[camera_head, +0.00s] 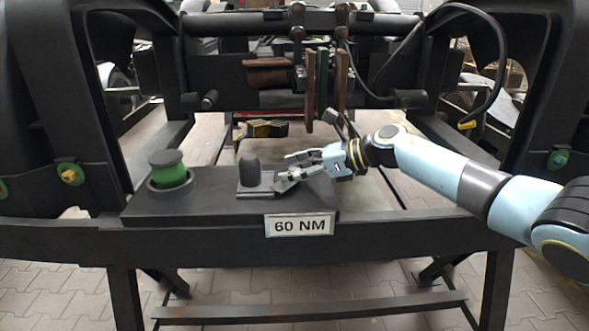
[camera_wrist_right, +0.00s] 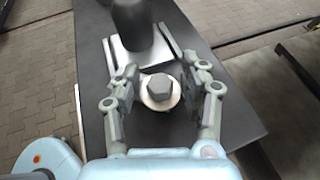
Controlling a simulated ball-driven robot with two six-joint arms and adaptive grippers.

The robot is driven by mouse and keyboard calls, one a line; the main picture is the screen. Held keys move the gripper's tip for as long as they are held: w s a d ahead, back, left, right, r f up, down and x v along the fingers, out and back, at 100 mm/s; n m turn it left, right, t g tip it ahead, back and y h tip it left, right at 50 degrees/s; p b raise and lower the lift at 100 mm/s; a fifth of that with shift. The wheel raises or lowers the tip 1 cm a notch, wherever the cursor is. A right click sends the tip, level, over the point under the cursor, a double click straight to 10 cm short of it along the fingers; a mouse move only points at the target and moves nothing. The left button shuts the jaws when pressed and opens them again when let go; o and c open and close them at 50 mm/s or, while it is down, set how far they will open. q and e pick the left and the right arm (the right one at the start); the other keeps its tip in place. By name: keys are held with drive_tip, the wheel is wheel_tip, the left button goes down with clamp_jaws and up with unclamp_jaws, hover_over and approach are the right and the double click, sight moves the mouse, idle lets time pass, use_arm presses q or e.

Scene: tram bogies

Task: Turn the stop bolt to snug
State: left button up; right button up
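A grey hex bolt head (camera_wrist_right: 157,87) on a round, pale washer (camera_wrist_right: 150,103) shows in the right wrist view; I take it to be the stop bolt. My right gripper (camera_wrist_right: 162,78) is open. One finger is on each side of the bolt head, with a gap on both sides. In the head view my right gripper (camera_head: 283,170) reaches in from the right, low over the dark bench plate (camera_head: 212,205). I cannot pick out the bolt there. My left gripper is not in view.
A dark rounded post (camera_head: 249,171) on a small grey block stands close to my right fingertips. A green knob (camera_head: 168,172) sits in a dark cup at the left. A "60 NM" sign (camera_head: 300,225) hangs on the front edge. The bogie frame (camera_head: 230,72) rises behind.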

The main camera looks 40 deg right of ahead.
drive_tip(key=shift+f, duration=0.15)
clamp_jaws()
drive_tip(key=shift+f, duration=0.2)
idle(1.1)
drive_tip(key=shift+c, duration=1.6)
unclamp_jaws()
drive_tip(key=o, duration=0.4)
drive_tip(key=shift+s+r, duration=0.2)
drive_tip(key=shift+s, duration=0.1)
drive_tip(key=shift+w, duration=0.15)
drive_tip(key=v, duration=1.2)
